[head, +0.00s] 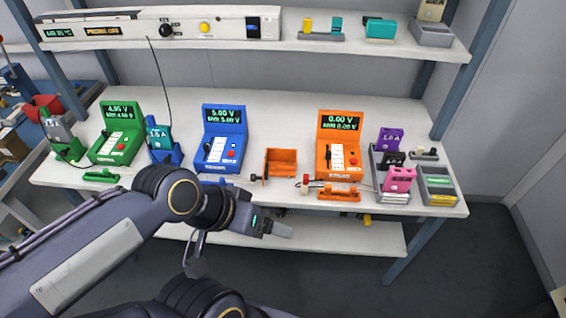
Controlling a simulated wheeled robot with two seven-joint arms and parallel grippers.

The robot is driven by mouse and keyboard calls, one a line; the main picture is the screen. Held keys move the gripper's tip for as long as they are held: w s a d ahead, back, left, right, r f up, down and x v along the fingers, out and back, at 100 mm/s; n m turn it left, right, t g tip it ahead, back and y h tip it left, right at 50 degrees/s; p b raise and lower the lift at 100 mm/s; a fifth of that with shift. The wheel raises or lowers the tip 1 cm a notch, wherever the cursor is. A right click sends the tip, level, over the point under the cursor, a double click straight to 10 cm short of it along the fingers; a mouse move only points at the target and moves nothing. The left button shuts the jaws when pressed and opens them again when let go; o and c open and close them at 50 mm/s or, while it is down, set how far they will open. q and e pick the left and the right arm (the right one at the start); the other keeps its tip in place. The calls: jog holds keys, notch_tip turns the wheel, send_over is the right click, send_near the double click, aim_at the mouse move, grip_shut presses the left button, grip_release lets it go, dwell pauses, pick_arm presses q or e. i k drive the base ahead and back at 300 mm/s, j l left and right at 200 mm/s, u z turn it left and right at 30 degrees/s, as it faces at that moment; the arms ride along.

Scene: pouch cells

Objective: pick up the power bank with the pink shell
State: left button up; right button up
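The power bank with the pink shell (400,179) stands upright at the right end of the bench, in the front part of a grey rack (378,165). A black one (392,159) and a purple one (390,139) stand behind it. My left gripper (284,230) is in front of the bench's front edge, left of the pink power bank and apart from it. It is seen side-on, so its opening does not show; I see nothing held in it. My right gripper is not in view.
Green (118,133), blue (221,138) and orange (339,145) testers stand along the bench (275,105). An orange open holder (280,164) sits between the blue and orange ones. A grey bin (437,186) stands right of the rack. A shelf (300,42) hangs above.

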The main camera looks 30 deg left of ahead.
aim_at(402, 178)
jog(key=i+j+z, duration=0.15)
jog(key=z, duration=0.3)
jog(key=i+j+z, duration=0.1)
jog(key=z, duration=0.4)
jog(key=j+z, duration=0.45)
jog(key=i+l, duration=0.05)
jog(key=l, duration=0.05)
